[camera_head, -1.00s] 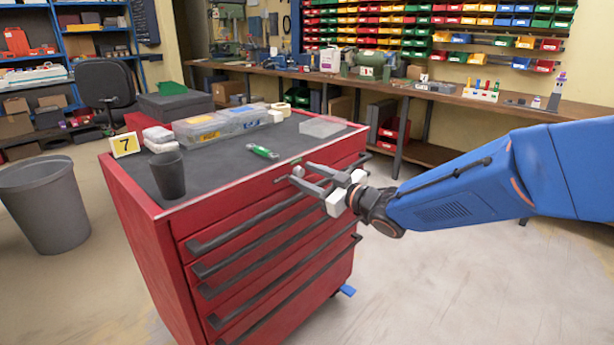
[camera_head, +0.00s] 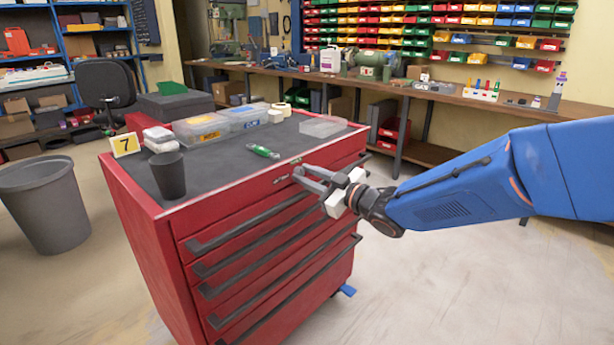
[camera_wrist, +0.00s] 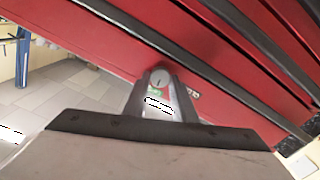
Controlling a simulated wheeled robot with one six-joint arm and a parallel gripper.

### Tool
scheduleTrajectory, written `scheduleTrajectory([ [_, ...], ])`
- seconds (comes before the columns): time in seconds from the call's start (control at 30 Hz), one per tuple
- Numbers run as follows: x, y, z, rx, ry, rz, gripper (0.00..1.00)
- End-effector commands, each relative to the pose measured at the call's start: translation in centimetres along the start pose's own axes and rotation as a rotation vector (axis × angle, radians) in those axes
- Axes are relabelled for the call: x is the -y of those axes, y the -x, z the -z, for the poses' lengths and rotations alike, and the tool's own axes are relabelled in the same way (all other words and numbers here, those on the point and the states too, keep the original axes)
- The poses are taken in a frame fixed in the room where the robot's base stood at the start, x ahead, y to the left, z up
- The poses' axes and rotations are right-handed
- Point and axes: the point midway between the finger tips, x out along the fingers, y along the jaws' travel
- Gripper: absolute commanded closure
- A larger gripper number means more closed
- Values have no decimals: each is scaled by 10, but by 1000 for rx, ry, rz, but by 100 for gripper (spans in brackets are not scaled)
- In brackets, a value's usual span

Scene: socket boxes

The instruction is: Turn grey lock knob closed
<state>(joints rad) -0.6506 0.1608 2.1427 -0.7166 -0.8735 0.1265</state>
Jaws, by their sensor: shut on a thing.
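The grey lock knob (camera_wrist: 160,78) is a small round piece with a dark slot line on the red front of the tool cabinet (camera_head: 160,260). In the wrist view it sits between the two fingertips of my gripper (camera_wrist: 158,82). My gripper (camera_head: 300,174) is shut on the knob at the upper front of the cabinet. In the head view the fingers mostly hide the knob. The slot looks close to upright in the wrist view.
On the cabinet top are a dark cup (camera_head: 169,176), a yellow "7" sign (camera_head: 126,145), clear cases (camera_head: 200,128), a green-handled tool (camera_head: 263,151) and a clear tray (camera_head: 322,126). Dark drawer handles (camera_head: 240,227) stick out below the gripper. Open floor lies to the right.

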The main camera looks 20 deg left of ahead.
Motion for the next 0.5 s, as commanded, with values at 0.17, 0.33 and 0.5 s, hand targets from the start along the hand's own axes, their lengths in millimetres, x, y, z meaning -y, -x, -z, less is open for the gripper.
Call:
scheduleTrajectory([
  [0.17,1,0,0,0,138,0,98],
  [0.33,1,0,0,0,299,0,98],
  [0.5,2,0,-1,1,461,0,98],
])
